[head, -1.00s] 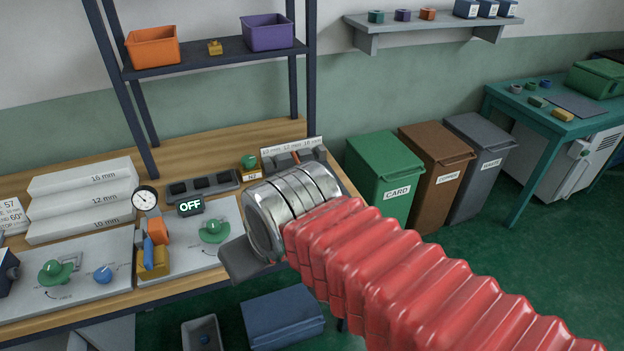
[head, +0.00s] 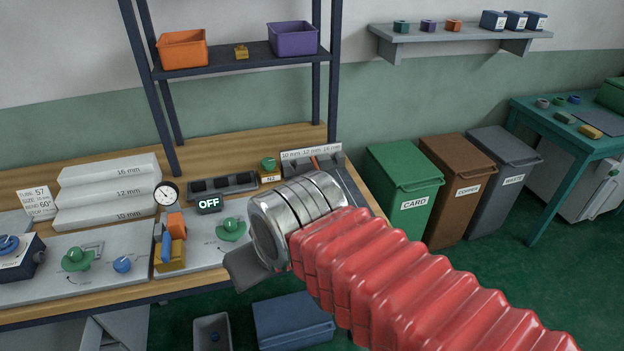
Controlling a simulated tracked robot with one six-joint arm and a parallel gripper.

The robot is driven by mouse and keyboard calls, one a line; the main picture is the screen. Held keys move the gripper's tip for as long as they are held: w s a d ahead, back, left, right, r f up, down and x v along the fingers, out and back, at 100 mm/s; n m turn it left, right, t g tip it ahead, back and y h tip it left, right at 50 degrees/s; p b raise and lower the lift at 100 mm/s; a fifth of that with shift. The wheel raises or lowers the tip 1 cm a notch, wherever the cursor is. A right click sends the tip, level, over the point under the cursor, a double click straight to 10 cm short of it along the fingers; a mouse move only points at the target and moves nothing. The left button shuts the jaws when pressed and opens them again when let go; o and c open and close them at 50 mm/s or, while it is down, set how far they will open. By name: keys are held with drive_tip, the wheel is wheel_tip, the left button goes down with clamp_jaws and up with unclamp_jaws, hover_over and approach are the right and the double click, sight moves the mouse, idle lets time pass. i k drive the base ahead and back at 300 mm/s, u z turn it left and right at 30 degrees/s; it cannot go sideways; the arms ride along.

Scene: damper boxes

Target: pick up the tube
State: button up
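I cannot make out a tube for certain. A white stepped rack (head: 108,190) labelled 16 mm, 12 mm and 10 mm stands on the left of the wooden bench, and no tube shows on its faces. A card (head: 38,203) beside it reads tube 57, a size that is hard to read, and bend 60°. My arm with its red ribbed sleeve and metal wrist crosses the front of the bench. A dark grey part of my gripper (head: 250,270) shows past the wrist, over the bench's front edge. Its fingertips are hidden, and so is anything between them.
Grey plates with green and blue knobs (head: 123,264), a gauge (head: 166,194) and an OFF display (head: 208,204) occupy the bench. A labelled holder (head: 311,155) is partly behind my wrist. Bins (head: 405,182) stand right; a blue box (head: 292,318) lies below.

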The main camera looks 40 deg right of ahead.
sight(313, 161)
drive_tip(key=u, duration=0.95)
drive_tip(key=k, duration=0.55)
drive_tip(key=z, duration=1.05)
drive_tip(key=i, duration=1)
drive_tip(key=z, duration=0.05)
